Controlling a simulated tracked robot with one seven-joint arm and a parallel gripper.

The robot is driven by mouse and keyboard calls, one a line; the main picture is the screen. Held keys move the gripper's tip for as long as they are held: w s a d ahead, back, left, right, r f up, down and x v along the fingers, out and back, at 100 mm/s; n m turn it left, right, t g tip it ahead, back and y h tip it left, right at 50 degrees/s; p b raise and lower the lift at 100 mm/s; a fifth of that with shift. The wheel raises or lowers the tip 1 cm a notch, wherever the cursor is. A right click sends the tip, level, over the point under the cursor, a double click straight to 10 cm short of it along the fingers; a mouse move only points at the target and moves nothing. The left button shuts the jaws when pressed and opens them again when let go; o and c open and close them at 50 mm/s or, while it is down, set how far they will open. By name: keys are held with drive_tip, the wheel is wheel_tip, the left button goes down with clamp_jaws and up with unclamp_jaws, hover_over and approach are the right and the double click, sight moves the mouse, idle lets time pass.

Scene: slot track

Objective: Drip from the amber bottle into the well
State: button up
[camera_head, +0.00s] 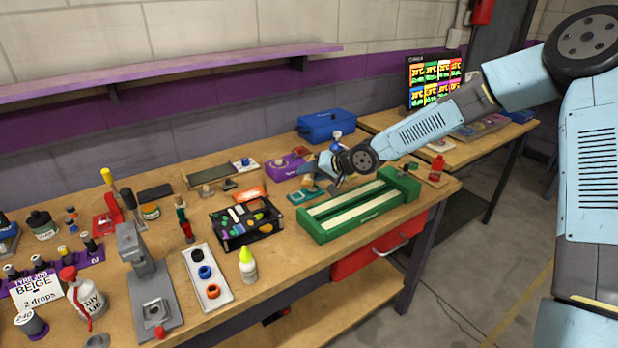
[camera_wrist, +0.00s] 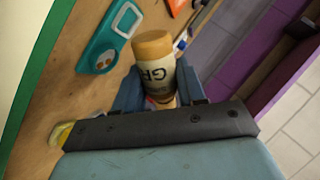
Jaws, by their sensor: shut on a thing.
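My gripper (camera_head: 317,172) is shut on a bottle over the back middle of the bench. In the wrist view the amber bottle (camera_wrist: 158,72) sits between my gripper's jaws (camera_wrist: 160,98). It has a tan-amber end, a cream body and a label with the letters "GR" upside down. Its lower part is hidden by the jaws. A teal block (camera_wrist: 97,52) with a pale round recess lies beside the bottle in the wrist view. It also shows below my gripper in the head view (camera_head: 297,198). I cannot tell whether that recess is the well.
A green slotted track (camera_head: 372,214) lies right of my gripper. A black tray (camera_head: 262,241) of coloured pieces and a bottle with a yellow-green tip (camera_head: 248,268) are nearer. A grey press (camera_head: 142,270) and a "BEIGE 2 drops" card (camera_head: 37,291) stand at left.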

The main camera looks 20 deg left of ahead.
sight(312, 158)
drive_tip(key=shift+w+r+n+t+y, duration=0.15)
drive_tip(key=shift+w+r+n+t, duration=0.15)
drive_tip(key=shift+r+n+t, duration=0.2)
drive_tip(key=shift+w+r+n+t+y, duration=0.15)
drive_tip(key=shift+w+r+n+t, duration=0.15)
drive_tip(key=shift+r+n+t, duration=0.15)
drive_tip(key=shift+w+r+n+t+y, duration=0.15)
drive_tip(key=shift+w+r+n+t, duration=0.15)
drive_tip(key=shift+r+t, duration=0.2)
drive_tip(key=shift+w+r+n+t+y, duration=0.15)
drive_tip(key=shift+r+n+t, duration=0.2)
drive_tip(key=shift+r+t, duration=0.15)
drive_tip(key=shift+w+a+r+n+t+y, duration=0.1)
drive_tip(key=shift+w+r+n+t+y, duration=0.3)
drive_tip(key=shift+r+n, duration=0.35)
drive_tip(key=shift+w+d+r+n+t+y, duration=0.1)
drive_tip(key=shift+w+r+n+t+y, duration=0.15)
drive_tip(key=shift+r+n+t+y, duration=0.4)
drive_tip(key=shift+w+a+r+n+t+y, duration=0.1)
drive_tip(key=shift+w+r+n+t+y, duration=0.25)
drive_tip(key=shift+r+n, duration=0.4)
